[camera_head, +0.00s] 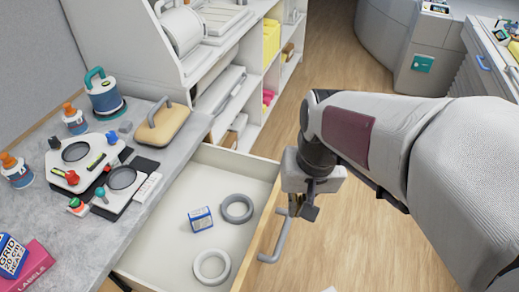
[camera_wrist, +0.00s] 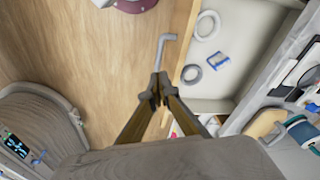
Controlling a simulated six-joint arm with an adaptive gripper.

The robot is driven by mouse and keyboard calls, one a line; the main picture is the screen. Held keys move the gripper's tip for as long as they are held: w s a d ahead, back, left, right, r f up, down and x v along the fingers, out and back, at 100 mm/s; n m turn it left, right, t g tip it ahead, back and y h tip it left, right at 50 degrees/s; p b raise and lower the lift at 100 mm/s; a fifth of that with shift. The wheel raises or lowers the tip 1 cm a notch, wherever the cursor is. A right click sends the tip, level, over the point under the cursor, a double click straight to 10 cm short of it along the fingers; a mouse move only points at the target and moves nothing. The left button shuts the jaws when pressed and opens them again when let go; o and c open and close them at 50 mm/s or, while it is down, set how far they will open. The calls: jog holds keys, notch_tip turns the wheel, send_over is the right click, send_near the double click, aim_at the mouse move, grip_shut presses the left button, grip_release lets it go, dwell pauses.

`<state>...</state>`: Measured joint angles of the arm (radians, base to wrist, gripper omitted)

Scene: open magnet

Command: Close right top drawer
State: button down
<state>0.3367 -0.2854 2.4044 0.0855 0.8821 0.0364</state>
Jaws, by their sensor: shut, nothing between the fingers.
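An open drawer (camera_head: 177,228) juts out from under the grey counter in the head view, its pale inside showing. It also shows at the upper right of the wrist view (camera_wrist: 236,90). Its wooden front carries a grey bar handle (camera_head: 283,237), which shows in the wrist view (camera_wrist: 163,48) just beyond the fingertips. My gripper (camera_head: 302,211) is shut and empty on the outer side of the drawer front, close to the handle's far end. In the wrist view the fingertips (camera_wrist: 159,88) meet near the handle. I cannot tell whether they touch it.
The drawer holds two grey rings (camera_head: 212,267) and a small blue-white box (camera_head: 201,219). The grey counter (camera_head: 60,215) bears bottles, trays and boxes. A white shelf unit (camera_head: 232,75) stands behind the drawer. Wooden floor (camera_head: 330,240) is open in front of the drawer.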

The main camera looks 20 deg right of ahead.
jog(key=w+d+f+m+y, duration=0.1)
jog(key=w+d+f+m, duration=0.6)
jog(key=m, duration=0.4)
jog(key=w+d+f+m+t+y, duration=0.1)
jog(key=w+d+f+m+y, duration=0.1)
jog(key=w+d+f+m, duration=0.4)
jog(key=shift+w+d+f+m, duration=0.35)
jog(key=shift+d+f+m, duration=1.65)
jog(key=shift+f+m, duration=0.5)
jog(key=w+a+f, duration=0.5)
jog(key=f, duration=0.4)
jog(key=shift+w+a, duration=0.25)
